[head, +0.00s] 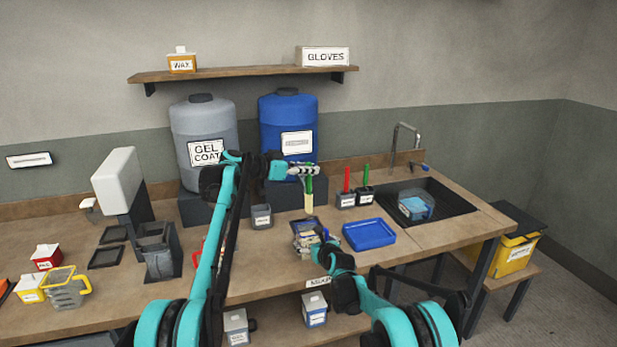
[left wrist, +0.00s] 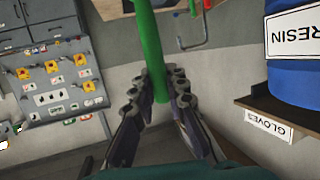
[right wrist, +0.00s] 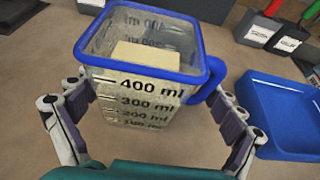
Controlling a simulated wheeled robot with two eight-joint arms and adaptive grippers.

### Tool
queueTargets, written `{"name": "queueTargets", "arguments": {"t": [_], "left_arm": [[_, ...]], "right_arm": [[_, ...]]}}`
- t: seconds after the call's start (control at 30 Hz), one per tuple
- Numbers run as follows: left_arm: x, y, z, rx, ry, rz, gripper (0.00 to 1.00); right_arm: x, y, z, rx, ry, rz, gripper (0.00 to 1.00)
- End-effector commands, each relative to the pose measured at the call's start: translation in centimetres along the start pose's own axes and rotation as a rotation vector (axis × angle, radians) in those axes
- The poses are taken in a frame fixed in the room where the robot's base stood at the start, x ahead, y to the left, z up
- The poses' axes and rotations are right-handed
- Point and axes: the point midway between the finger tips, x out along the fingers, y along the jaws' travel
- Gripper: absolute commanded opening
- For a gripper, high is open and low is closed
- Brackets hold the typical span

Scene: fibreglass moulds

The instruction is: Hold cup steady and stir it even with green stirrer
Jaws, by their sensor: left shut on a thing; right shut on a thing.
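My left gripper (head: 303,171) is shut on the green stirrer (head: 309,184), which hangs upright with its pale lower part below the jaws. In the left wrist view the stirrer's green handle (left wrist: 153,45) runs between the fingers (left wrist: 160,92). The cup (right wrist: 140,90) is clear, with a blue rim, blue handle and ml marks; a pale, flat-looking patch shows inside. My right gripper (right wrist: 150,115) is shut on the cup, a finger on each side. In the head view the cup (head: 305,238) is partly hidden by my right gripper (head: 322,246). No stirrer shows inside the cup in the right wrist view.
A blue tray (head: 369,235) lies right of the cup. Dark holders with a red-handled (head: 347,180) and a green-handled stick (head: 365,174) stand behind it. A grey container (head: 262,216) stands left of the stirrer. The sink (head: 428,205) is at the right; drums stand behind.

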Motion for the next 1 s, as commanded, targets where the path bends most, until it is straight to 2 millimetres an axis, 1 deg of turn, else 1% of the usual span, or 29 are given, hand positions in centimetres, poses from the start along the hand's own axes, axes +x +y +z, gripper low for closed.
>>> {"name": "queueTargets", "arguments": {"t": [0.1, 0.13, 0.17, 0.47, 0.57, 0.67, 1.0], "left_arm": [[0.0, 0.0, 0.0, 0.0, 0.0, 0.0, 0.0], [0.0, 0.0, 0.0, 0.0, 0.0, 0.0, 0.0], [0.0, 0.0, 0.0, 0.0, 0.0, 0.0, 0.0], [0.0, 0.0, 0.0, 0.0, 0.0, 0.0, 0.0], [0.0, 0.0, 0.0, 0.0, 0.0, 0.0, 0.0], [0.0, 0.0, 0.0, 0.0, 0.0, 0.0, 0.0], [0.0, 0.0, 0.0, 0.0, 0.0, 0.0, 0.0]], "right_arm": [[0.0, 0.0, 0.0, 0.001, 0.0, 0.001, 0.47], [0.0, 0.0, 0.0, 0.001, 0.0, 0.001, 0.97], [0.0, 0.0, 0.0, 0.001, 0.0, 0.001, 1.0], [0.0, 0.0, 0.0, 0.0, 0.0, 0.0, 1.0], [-0.5, 0.0, 0.0, 0.0, 0.0, 0.0, 1.0], [-1.7, 0.0, 0.1, 0.001, 0.0, -0.001, 1.0], [-8.9, 0.0, 0.0, 0.001, 0.0, 0.0, 1.0]]}}
